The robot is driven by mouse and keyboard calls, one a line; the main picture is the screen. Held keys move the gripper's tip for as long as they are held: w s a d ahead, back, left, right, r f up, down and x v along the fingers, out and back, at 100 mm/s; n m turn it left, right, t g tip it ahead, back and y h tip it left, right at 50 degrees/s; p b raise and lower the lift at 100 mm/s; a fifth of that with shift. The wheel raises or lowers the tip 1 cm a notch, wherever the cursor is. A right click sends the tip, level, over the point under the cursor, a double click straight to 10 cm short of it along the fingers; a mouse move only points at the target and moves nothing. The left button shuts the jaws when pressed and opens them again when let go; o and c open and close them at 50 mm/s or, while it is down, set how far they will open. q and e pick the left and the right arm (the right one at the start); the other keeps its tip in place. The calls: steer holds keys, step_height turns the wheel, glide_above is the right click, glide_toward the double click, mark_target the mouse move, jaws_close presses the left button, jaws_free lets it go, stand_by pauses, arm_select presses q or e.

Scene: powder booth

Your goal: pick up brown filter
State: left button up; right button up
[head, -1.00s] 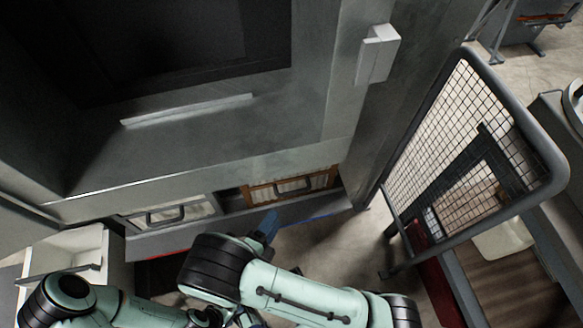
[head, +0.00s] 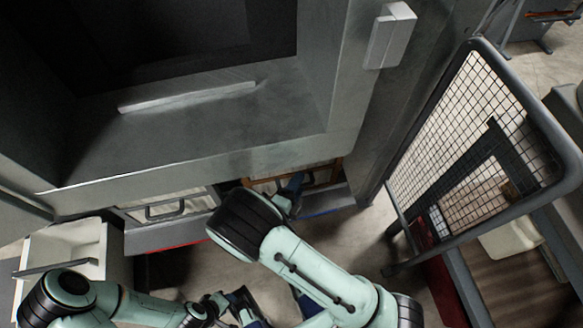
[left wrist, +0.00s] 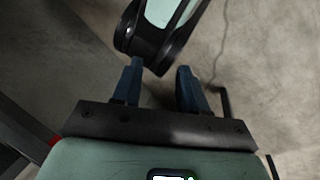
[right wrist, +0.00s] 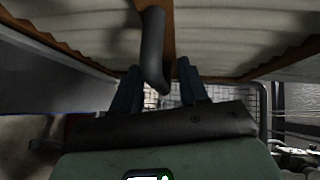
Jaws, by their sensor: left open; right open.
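The brown filter (head: 325,173) sits in a low slot under the booth, partly hidden behind my right arm. In the right wrist view its brown frame, pale pleats (right wrist: 235,38) and dark bar handle (right wrist: 153,48) are close up. My right gripper (head: 291,188) is at the filter's front. Its open blue fingers, also in the right wrist view (right wrist: 157,82), appear on either side of the handle; I cannot tell whether they touch it. My left gripper (left wrist: 158,82) is open and empty above the floor, with one of my arm links beyond it.
A grey-framed filter with a handle (head: 165,208) sits left of the brown one. A white open bin (head: 62,245) stands at the left. A mesh-sided cart (head: 470,150) stands at the right. The grey booth wall (head: 200,165) overhangs the slot.

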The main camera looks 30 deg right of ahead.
jaws_close()
steer(key=shift+r, duration=0.1)
